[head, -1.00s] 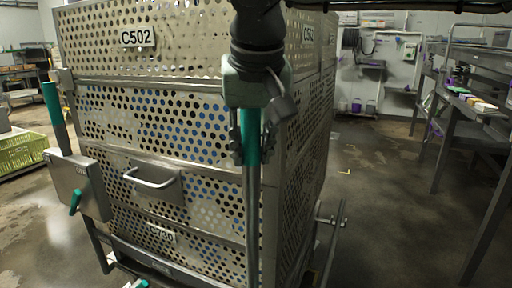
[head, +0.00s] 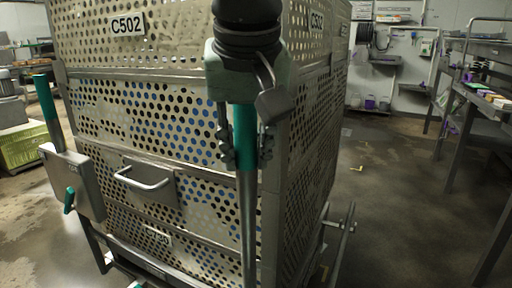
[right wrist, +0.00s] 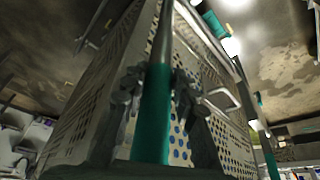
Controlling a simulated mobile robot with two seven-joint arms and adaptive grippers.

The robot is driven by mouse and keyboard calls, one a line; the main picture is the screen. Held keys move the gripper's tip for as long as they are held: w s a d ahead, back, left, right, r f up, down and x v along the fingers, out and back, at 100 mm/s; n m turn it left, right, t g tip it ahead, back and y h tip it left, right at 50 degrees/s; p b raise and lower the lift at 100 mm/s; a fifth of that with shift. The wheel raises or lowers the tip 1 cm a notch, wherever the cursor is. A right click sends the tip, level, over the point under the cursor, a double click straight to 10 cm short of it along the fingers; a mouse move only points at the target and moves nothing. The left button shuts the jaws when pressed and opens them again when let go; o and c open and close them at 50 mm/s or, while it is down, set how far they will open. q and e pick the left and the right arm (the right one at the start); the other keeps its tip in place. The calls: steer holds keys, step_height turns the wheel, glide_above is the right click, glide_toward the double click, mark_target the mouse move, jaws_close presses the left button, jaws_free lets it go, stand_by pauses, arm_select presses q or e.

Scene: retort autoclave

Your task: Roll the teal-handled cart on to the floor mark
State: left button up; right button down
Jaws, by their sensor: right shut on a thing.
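The cart is a tall perforated metal box (head: 150,105) with a C502 plate, on a low tubular frame. It has two upright posts with teal grips. The left teal handle (head: 45,97) stands free. My right gripper (head: 243,148) is shut on the right teal handle (head: 243,122). In the right wrist view its fingers lie on both sides of that teal handle (right wrist: 155,115). A small yellow corner mark (head: 357,168) lies on the floor, right of and beyond the cart. My left gripper is not in view.
Metal shelving (head: 460,120) with small boxes stands along the right. A wall bench (head: 385,60) is at the back. A yellow-green crate (head: 22,146) stands at the left. The floor (head: 390,200) between the cart and the right shelving is clear.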

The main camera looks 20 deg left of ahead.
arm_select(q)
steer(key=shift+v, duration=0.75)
arm_select(e)
steer(key=s, duration=0.1)
steer(key=s+a, duration=0.1)
steer(key=s, duration=0.2)
steer(key=shift+s+a+r, duration=0.15)
steer(key=shift+s+a, duration=0.15)
steer(key=shift+s, duration=0.05)
steer(key=c, duration=1.6)
jaws_free()
steer(key=o, duration=0.4)
steer(key=shift+w+a, duration=0.2)
steer(key=shift+w, duration=0.1)
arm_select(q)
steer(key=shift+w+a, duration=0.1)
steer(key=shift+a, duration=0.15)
arm_select(e)
steer(key=shift+d, duration=0.2)
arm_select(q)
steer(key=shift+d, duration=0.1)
arm_select(e)
steer(key=v, duration=1.2)
steer(key=shift+d, duration=0.1)
